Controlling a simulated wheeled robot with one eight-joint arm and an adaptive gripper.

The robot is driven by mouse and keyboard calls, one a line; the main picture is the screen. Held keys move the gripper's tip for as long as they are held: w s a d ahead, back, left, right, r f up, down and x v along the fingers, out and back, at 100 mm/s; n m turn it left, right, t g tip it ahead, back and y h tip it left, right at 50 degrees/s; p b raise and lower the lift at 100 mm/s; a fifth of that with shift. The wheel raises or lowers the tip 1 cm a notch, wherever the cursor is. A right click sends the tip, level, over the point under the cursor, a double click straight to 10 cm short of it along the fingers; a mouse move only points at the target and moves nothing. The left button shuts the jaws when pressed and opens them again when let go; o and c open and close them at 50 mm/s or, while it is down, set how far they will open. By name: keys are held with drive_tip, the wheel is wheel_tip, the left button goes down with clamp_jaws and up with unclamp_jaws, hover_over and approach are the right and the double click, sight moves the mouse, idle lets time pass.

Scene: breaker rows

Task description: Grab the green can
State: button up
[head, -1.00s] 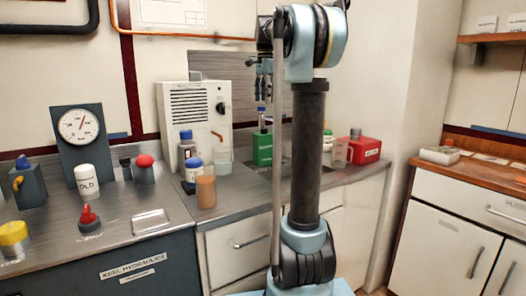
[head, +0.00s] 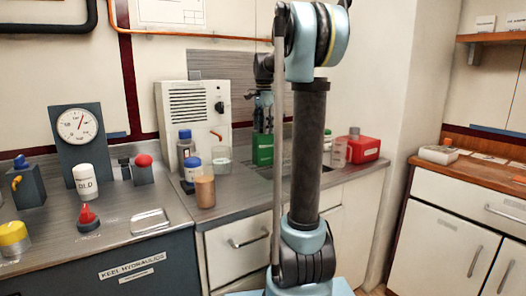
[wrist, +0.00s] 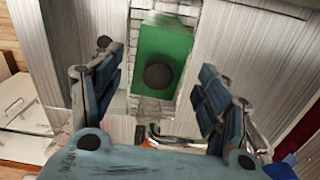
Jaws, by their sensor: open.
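The green can (head: 262,150) stands on the counter beside the white heater-like box in the head view, partly covered by my gripper. In the wrist view the green can (wrist: 177,50) shows from above as a green block with a dark round cap. My gripper (head: 263,108) points down just above it in the head view. In the wrist view my gripper (wrist: 158,80) is open, with one finger on each side of the can's cap. I cannot tell whether a finger touches the can.
The white box (head: 190,108) with a black knob stands to the left. A glass beaker (head: 221,160), capped bottles and a brown cup (head: 205,191) stand in front of it. A red container (head: 362,149) and a clear jug (head: 338,152) are to the right. A wall is close behind.

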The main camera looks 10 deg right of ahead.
sight(263, 146)
drive_tip(key=shift+f, duration=1.95)
drive_tip(key=shift+c, duration=0.3)
clamp_jaws()
